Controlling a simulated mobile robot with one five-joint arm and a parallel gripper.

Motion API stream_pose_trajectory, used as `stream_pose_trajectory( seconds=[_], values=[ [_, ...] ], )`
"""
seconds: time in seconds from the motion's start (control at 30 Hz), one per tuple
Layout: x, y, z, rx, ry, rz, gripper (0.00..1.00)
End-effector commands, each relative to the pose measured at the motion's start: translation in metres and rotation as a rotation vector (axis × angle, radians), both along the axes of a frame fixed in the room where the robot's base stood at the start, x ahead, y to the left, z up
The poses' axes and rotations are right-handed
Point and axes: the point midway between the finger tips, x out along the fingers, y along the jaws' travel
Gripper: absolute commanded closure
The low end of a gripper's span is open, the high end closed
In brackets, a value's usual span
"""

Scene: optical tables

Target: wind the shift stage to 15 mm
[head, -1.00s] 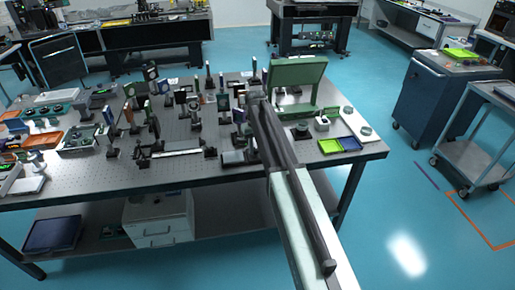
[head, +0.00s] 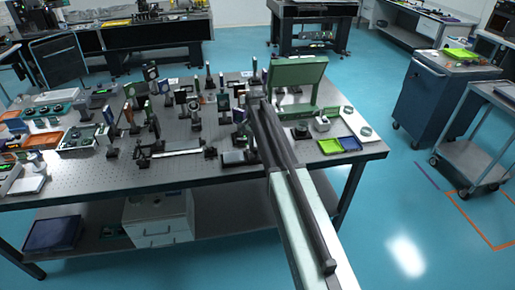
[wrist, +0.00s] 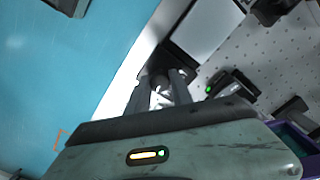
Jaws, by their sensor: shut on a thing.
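In the wrist view my gripper (wrist: 160,84) has its two dark fingers closed around a small dark round knob (wrist: 160,82). The knob is at the end of a dark block near the table's edge, which looks like the shift stage (wrist: 182,60). A pale flat plate (wrist: 205,28) lies just beyond the block. The fingers cover part of the knob, and no scale or reading can be made out. In the head view my arm covers the gripper and the knob.
The perforated optical table (head: 75,182) carries many posts and mounts. A small dark device with a green light (wrist: 232,84) stands right of the fingers. Open floor (wrist: 60,80) lies left in the wrist view.

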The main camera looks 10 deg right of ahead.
Motion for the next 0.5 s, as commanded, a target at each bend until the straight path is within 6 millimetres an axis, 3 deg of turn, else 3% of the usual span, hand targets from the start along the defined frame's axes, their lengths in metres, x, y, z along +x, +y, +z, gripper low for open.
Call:
stream_pose_trajectory(
  seconds=[0.5],
  values=[
    [0.0024, -0.0011, 0.0005, -0.001, -0.007, -0.133, 1.00]
  ],
)
